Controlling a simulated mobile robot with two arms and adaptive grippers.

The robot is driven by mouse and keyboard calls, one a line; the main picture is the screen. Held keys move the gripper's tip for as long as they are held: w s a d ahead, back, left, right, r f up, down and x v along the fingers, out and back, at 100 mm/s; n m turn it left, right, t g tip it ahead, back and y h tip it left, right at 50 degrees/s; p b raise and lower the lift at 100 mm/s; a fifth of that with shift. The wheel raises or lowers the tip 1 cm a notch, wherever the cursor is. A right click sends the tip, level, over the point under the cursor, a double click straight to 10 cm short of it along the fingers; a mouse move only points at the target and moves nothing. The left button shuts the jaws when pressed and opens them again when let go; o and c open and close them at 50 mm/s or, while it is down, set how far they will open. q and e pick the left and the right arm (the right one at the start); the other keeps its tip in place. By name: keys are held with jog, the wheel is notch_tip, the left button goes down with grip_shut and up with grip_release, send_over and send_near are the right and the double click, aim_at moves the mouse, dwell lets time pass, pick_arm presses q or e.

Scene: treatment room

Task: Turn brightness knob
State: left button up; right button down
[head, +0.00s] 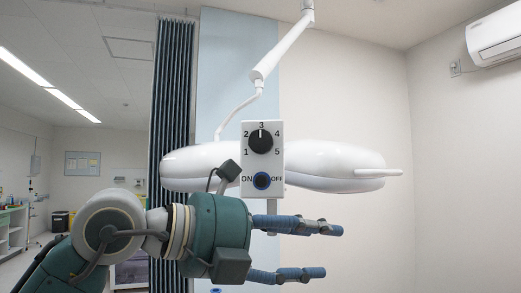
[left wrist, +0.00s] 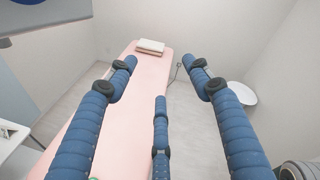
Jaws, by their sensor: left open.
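The black brightness knob (head: 260,140) is on a white control panel (head: 263,185) with the numbers 1 to 5 around it. Its white mark points up at 3. The panel hangs in front of a white surgical lamp (head: 330,165). My left gripper (head: 332,251) is open and empty, below the panel, with its fingers pointing right. In the left wrist view its blue fingers (left wrist: 165,75) are spread with nothing between them. My right gripper is not in view.
The lamp's white arm (head: 275,55) comes down from the ceiling. A dark curtain (head: 173,100) hangs behind at left. The left wrist view shows a pink treatment bed (left wrist: 135,85) with a white pillow (left wrist: 150,46). The space right of the fingers is clear.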

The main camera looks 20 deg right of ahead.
pick_arm(q)
jog(key=s+a+r+t+y, duration=0.2)
jog(key=a+r+t+y, duration=0.3)
jog(key=r+t, duration=0.3)
jog(key=n+t+y, duration=0.3)
jog(key=t+y, duration=0.1)
jog(key=t, duration=0.2)
send_near(261, 143)
jog(key=p+x, duration=0.3)
jog(key=x, duration=0.5)
jog(key=shift+w+a+r, duration=0.1)
jog(key=shift+w, duration=0.05)
jog(key=shift+w+p, duration=0.25)
jog(key=shift+p, duration=0.05)
jog(key=c, duration=1.1)
